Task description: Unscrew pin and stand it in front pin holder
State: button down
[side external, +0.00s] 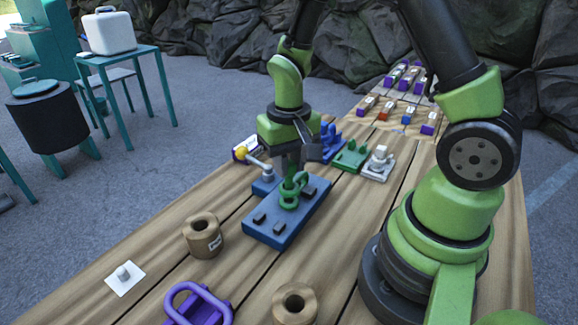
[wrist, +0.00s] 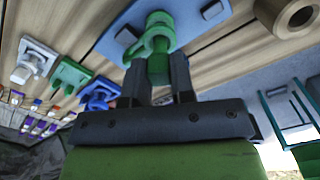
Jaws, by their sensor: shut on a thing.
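A green shackle (side external: 283,197) stands on a blue board (side external: 262,228) in the side view. In the wrist view the green shackle (wrist: 160,25) shows above my fingers. My gripper (side external: 291,166) points down at the shackle. In the wrist view my gripper (wrist: 160,80) is shut on a green block-like part, which looks like the pin's head (wrist: 158,68). How far the pin is threaded in is hidden. Behind the board stand a blue fixture (side external: 328,142), a green fixture (side external: 350,156) and a white fixture (side external: 378,162). I cannot tell which is the front pin holder.
Brown spools (side external: 203,238) stand left of and in front of the board. A purple handled piece (side external: 198,305) lies at the front. A yellow-knobbed lever (side external: 243,154) is close to my gripper's left. A white plate (side external: 125,278) lies front left. Small blocks (side external: 405,113) fill the far end.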

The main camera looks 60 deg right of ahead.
jog(key=shift+r, duration=2.25)
jog(key=w+a+f+n, duration=0.2)
jog(key=w+a+n, duration=0.35)
jog(key=a, duration=0.25)
jog(key=n, duration=0.4)
send_near(197, 213)
jog(key=s+a+f, duration=0.2)
jog(key=shift+s+d+f+m, duration=0.1)
jog(key=shift+d+f+m, duration=0.05)
jog(key=shift+f, duration=0.85)
jog(key=shift+s+d+f+m, duration=0.1)
jog(key=shift+f, duration=0.85)
jog(key=shift+f, duration=0.7)
jog(key=c, duration=0.9)
grip_release()
